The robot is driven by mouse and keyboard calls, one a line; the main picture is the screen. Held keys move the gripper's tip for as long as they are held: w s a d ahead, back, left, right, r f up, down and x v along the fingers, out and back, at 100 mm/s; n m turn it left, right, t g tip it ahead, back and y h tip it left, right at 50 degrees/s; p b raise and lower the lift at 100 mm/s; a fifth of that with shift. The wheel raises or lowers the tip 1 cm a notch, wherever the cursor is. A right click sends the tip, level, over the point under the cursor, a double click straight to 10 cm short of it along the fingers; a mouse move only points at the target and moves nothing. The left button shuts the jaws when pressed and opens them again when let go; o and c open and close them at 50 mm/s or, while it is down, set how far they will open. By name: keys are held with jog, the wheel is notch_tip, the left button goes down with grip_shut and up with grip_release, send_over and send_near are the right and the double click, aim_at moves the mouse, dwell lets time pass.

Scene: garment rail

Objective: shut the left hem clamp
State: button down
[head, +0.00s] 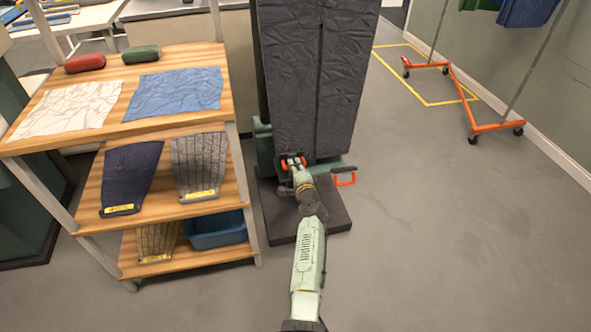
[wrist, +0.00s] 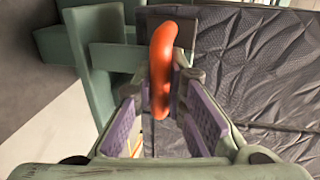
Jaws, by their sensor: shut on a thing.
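Dark grey trousers (head: 315,75) hang in front of a green frame, with their hems at the clamps near the bottom. The left hem clamp's orange handle (head: 303,160) is at the left hem, partly hidden by my gripper (head: 294,163). In the wrist view the handle (wrist: 163,50) stands upright as a curved orange bar, and my gripper (wrist: 163,100) is shut on its lower part. The right hem clamp's orange handle (head: 344,180) sticks out to the right, apart from my gripper. The clamp jaws are too hidden to tell whether they are shut.
A wooden shelf unit (head: 170,110) with folded cloths and a blue bin (head: 217,230) stands at the left. A dark base plate (head: 330,215) lies below the trousers. An orange wheeled rail base (head: 465,98) stands at the back right.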

jog(key=shift+w+r, duration=0.1)
jog(key=shift+r, duration=0.05)
jog(key=c, duration=1.9)
grip_release()
jog(key=v, duration=1.2)
